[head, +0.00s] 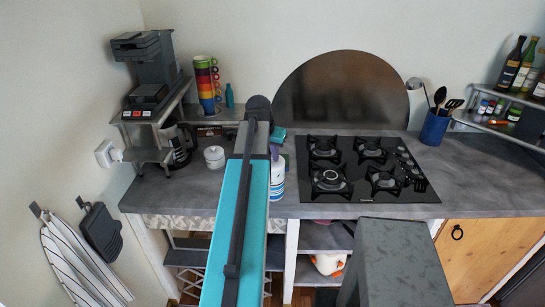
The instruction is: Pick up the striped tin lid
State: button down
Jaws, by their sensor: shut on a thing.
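A white tin with blue stripes and some red (278,188) stands on the grey counter, just right of my teal arm, which covers its left side. The striped tin lid (279,166) is at the tin's top. I cannot tell whether it rests on the tin or is lifted slightly. My gripper (274,153) is mostly hidden behind the arm, with only a small purplish part showing directly above the tin. It is shut on the lid. The contact itself is too small to see.
A black hob (365,170) lies right of the tin. A small white lidded pot (214,157) and a coffee pot (178,146) stand to the left. Stacked coloured cups (207,82) are on the shelf behind. A grey stool (398,258) stands in front.

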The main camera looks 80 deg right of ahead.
jog(key=shift+r, duration=0.1)
jog(key=shift+r+b, duration=1.15)
jog(key=shift+r, duration=0.5)
jog(key=s+a+r+b, duration=0.1)
jog(key=a+b, duration=0.5)
jog(key=a, duration=0.9)
jog(key=shift+s+a+r, duration=0.3)
jog(key=shift+s, duration=0.2)
jog(key=shift+w, duration=0.15)
